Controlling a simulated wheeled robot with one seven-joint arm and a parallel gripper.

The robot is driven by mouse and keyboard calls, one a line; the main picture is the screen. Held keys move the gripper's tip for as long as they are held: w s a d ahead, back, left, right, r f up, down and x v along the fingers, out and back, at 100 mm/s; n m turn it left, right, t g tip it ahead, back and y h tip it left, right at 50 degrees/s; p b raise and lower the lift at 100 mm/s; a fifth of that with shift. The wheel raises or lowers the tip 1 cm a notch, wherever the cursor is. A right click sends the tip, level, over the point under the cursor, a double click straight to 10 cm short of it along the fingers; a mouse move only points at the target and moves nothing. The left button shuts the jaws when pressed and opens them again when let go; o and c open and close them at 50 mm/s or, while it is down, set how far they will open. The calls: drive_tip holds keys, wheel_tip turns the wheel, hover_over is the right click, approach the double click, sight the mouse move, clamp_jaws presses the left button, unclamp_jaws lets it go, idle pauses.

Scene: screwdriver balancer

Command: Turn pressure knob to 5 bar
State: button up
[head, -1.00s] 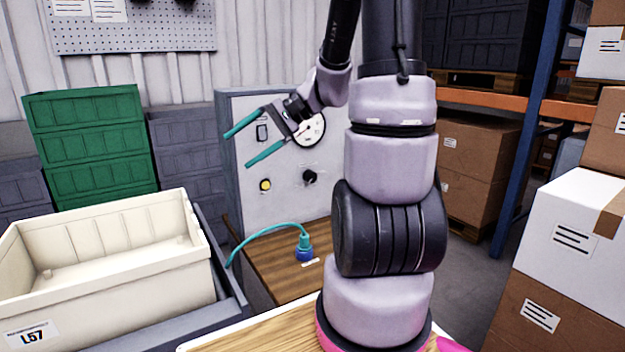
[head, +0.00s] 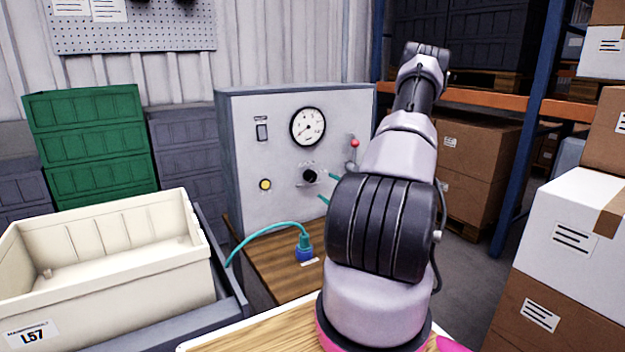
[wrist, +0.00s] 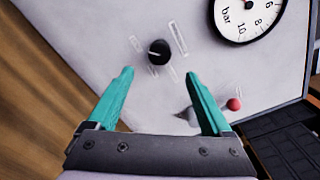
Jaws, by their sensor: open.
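The black pressure knob (head: 309,175) sits on the pale grey panel (head: 285,215), below the round white gauge (head: 307,127). The gauge reading is too small to tell in the head view. In the wrist view the knob (wrist: 158,50) lies ahead of and between the fingertips, apart from them. Part of the gauge (wrist: 252,14) shows at the top right there, with "bar", 10, 8 and 6 legible. My gripper (wrist: 160,73) is open and empty, its teal fingers either side of the knob. In the head view my arm hides most of my gripper (head: 328,188).
A red-tipped lever (head: 355,143) stands right of the knob, close to my right finger in the wrist view. A yellow button (head: 265,185) and a switch (head: 262,132) are to the left. A teal hose with a blue plug (head: 304,250) lies below. A cream crate (head: 110,265) stands left.

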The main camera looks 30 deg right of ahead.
sight(312, 177)
drive_tip(key=w, duration=1)
drive_tip(key=shift+w+a, duration=0.25)
drive_tip(key=shift+w, duration=0.05)
clamp_jaws()
